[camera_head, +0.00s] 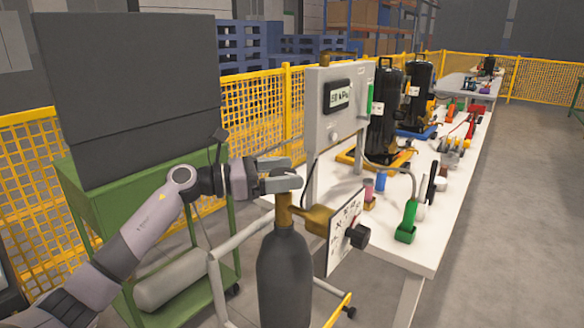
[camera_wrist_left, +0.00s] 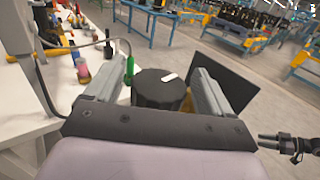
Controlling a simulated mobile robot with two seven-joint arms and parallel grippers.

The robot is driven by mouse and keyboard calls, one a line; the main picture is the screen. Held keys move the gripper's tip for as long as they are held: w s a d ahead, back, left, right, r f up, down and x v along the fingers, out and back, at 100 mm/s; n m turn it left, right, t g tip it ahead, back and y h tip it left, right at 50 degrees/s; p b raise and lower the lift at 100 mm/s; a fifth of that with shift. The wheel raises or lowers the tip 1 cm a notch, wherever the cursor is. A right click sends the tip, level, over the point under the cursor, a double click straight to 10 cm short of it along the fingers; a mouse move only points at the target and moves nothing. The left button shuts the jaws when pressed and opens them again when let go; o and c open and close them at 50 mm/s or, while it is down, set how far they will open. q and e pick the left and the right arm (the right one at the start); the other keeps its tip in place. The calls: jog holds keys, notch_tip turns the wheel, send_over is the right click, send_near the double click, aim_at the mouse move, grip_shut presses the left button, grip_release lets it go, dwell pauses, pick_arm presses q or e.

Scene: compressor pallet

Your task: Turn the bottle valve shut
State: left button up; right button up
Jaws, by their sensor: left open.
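A dark gas bottle (camera_head: 284,275) stands upright in a grey tube-frame trolley. My left gripper (camera_head: 286,172) is at the top of the valve. In the left wrist view, a round black valve knob (camera_wrist_left: 160,90) with a white mark sits between the open fingers of this gripper, with a narrow gap visible at the sides. The fingers hide the knob in the head view. My right gripper (camera_wrist_left: 270,141) shows at lower right, its fingers apart.
A white bench (camera_head: 440,210) runs back on the right, bearing a grey gauge box (camera_head: 325,112), black compressors (camera_head: 383,110) and a green-based tool (camera_head: 407,220). A green cart (camera_head: 110,200) stands left. A yellow fence (camera_head: 265,110) is behind. The right floor is clear.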

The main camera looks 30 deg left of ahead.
pick_arm(q)
jog(key=shift+x, duration=0.95)
jog(key=c, duration=1)
jog(key=shift+o, duration=0.2)
jog(key=shift+f+m+g+h+b, duration=0.25)
jog(key=shift+m+g+h+b, duration=0.2)
jog(key=shift+b, duration=0.6)
jog(key=shift+r+m+g+h+b, duration=0.1)
jog(key=shift+m+g+h+b, duration=0.2)
jog(key=shift+b, duration=0.2)
jog(key=shift+s, duration=0.1)
jog(key=shift+r, duration=0.1)
pick_arm(e)
jog(key=shift+a+f, duration=0.25)
jog(key=shift+f, duration=0.3)
jog(key=shift+a+f, duration=0.2)
jog(key=shift+f, duration=0.3)
pick_arm(q)
jog(key=o, duration=1)
jog(key=shift+c, duration=0.2)
pick_arm(e)
jog(key=shift+d+f, duration=0.1)
jog(key=shift+d, duration=0.1)
